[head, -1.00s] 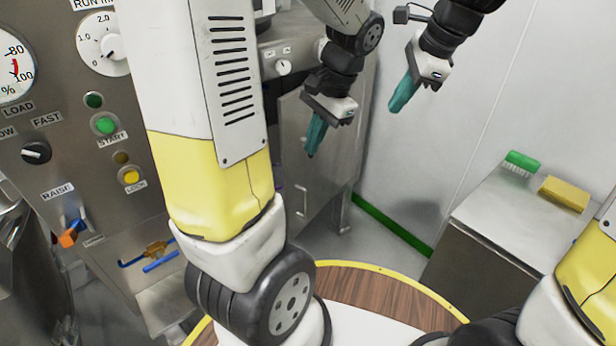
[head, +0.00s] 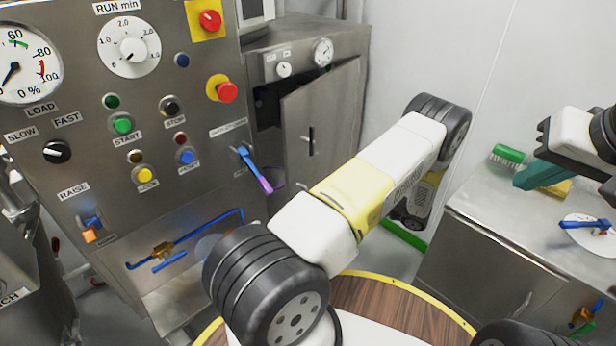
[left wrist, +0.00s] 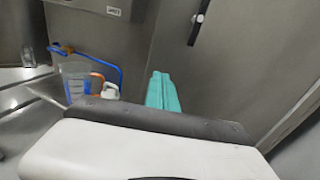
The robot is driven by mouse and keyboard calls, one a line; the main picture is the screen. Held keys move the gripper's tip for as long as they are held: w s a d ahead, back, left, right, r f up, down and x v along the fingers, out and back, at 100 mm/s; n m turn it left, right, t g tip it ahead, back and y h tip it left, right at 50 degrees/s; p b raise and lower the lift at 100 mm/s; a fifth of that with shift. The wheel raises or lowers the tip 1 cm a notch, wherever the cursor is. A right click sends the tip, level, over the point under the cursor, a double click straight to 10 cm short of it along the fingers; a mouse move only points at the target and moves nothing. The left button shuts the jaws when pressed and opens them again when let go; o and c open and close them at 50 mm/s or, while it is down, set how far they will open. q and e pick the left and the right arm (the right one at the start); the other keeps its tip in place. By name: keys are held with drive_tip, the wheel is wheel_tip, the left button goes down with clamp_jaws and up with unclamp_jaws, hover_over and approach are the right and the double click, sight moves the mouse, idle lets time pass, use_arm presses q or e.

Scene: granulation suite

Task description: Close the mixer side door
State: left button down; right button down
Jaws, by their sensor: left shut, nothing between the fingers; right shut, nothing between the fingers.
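The mixer side door (head: 320,115) is a grey steel panel with a black handle, on the cabinet behind the control panel in the head view. It stands ajar, with a dark gap at its left edge. In the left wrist view a steel panel with a black handle (left wrist: 197,22) rises ahead of my left gripper (left wrist: 162,92). Its teal fingers are shut and empty; I cannot tell whether they touch the panel. In the head view the left gripper is hidden behind my arm. My right gripper (head: 535,178) is shut and empty above the side bench, away from the door.
The control panel (head: 140,185) with buttons and a blue lever (head: 255,170) stands left of the door. The steel bench (head: 480,235) at right holds a green brush (head: 508,154) and a yellow sponge. A clear beaker (left wrist: 74,80) and blue pipe show in the left wrist view.

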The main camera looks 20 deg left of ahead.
use_arm(q)
approach(295, 173)
drive_tip(key=shift+m+t, duration=0.3)
drive_tip(key=shift+t, duration=0.1)
drive_tip(key=a, duration=0.6)
drive_tip(key=shift+w, duration=0.15)
drive_tip(key=shift+a, duration=0.45)
use_arm(e)
drive_tip(key=shift+s+d+f, duration=0.1)
drive_tip(key=shift+s+d, duration=0.15)
drive_tip(key=shift+s, duration=0.15)
